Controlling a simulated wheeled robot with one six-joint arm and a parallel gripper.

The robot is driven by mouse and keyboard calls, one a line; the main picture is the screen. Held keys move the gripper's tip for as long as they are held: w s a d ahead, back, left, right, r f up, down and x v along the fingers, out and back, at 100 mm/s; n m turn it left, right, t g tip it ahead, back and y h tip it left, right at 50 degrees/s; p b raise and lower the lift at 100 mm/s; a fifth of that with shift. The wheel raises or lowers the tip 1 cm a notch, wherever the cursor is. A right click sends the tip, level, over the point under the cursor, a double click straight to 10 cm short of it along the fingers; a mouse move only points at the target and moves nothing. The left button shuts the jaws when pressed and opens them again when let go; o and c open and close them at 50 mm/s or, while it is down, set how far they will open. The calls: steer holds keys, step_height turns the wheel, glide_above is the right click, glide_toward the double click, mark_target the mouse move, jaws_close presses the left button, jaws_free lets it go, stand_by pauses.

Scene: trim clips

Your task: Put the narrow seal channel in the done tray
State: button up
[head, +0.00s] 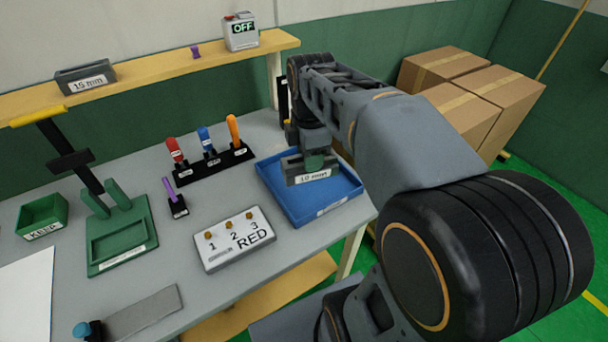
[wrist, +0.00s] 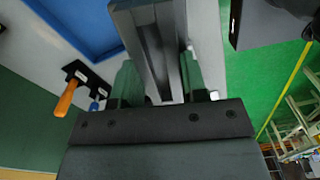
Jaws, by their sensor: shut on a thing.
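The narrow seal channel (head: 311,177) is a dark grey channel with a white label that seems to read 10 mm. My gripper (head: 315,158) is shut on it and holds it over the blue tray. In the wrist view the channel (wrist: 152,40) sits between the green fingers of my gripper (wrist: 160,85). The blue tray (head: 331,207), likely the done tray, lies at the right end of the grey table; its front label is too small to read. Its visible floor looks empty. A similar grey channel marked 15 mm (head: 85,77) stands on the shelf.
A black rack (head: 213,167) with red, blue and orange handled tools stands left of the tray. A green fixture (head: 120,235) and a green KEEP bin (head: 43,216) are farther left. Cardboard boxes (head: 480,100) stand behind my arm.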

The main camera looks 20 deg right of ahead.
mark_target(292, 157)
steer(key=a+n, duration=0.1)
steer(key=w+a+f+n, duration=0.1)
steer(key=a+f, duration=0.1)
steer(key=shift+w+a+f+n, duration=0.2)
steer(key=shift+w+a+n, duration=0.05)
steer(key=shift+w+n, duration=0.15)
steer(key=shift+w+d+f+p, duration=0.2)
steer(key=shift+w+d+f, duration=0.7)
steer(key=shift+d+f, duration=0.8)
steer(key=shift+w+d+f+p, duration=0.2)
steer(key=shift+w+d+f, duration=0.95)
steer(key=shift+d, duration=0.9)
steer(key=shift+w+d+f+p, duration=0.2)
steer(key=shift+w+d+f, duration=0.5)
steer(key=shift+d+f, duration=1.25)
steer(key=shift+f, duration=1.45)
steer(key=shift+f, duration=0.1)
steer(key=shift+f, duration=0.15)
steer(key=o, duration=1)
